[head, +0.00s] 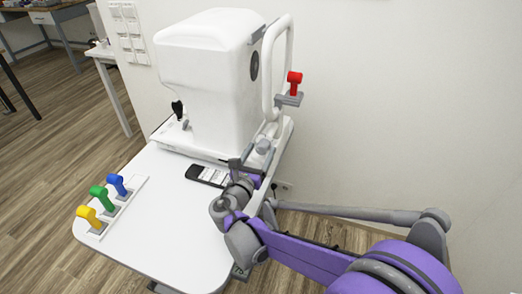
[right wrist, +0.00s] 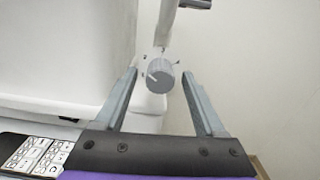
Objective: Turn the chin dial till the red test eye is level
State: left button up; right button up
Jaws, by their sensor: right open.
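The white eye test machine (head: 205,75) stands on a white table. The red test eye (head: 294,78) sits on a small grey holder (head: 289,99) beside the machine's white head frame (head: 289,45). I cannot tell from this angle whether it is level. The grey chin dial (head: 263,144) is low on the frame. In the right wrist view the dial (right wrist: 160,76) has a pale pointer line on its left side and small marks around it. My right gripper (head: 252,161) is open, its fingers either side of the dial in that view, with no visible contact. My left gripper is out of view.
Yellow (head: 90,217), green (head: 101,195) and blue (head: 117,184) test eyes stand on a white strip at the table's left edge. A wall is close behind.

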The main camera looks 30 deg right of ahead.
jog(key=shift+w+d, duration=0.45)
jog(key=shift+d, duration=0.1)
grip_shut()
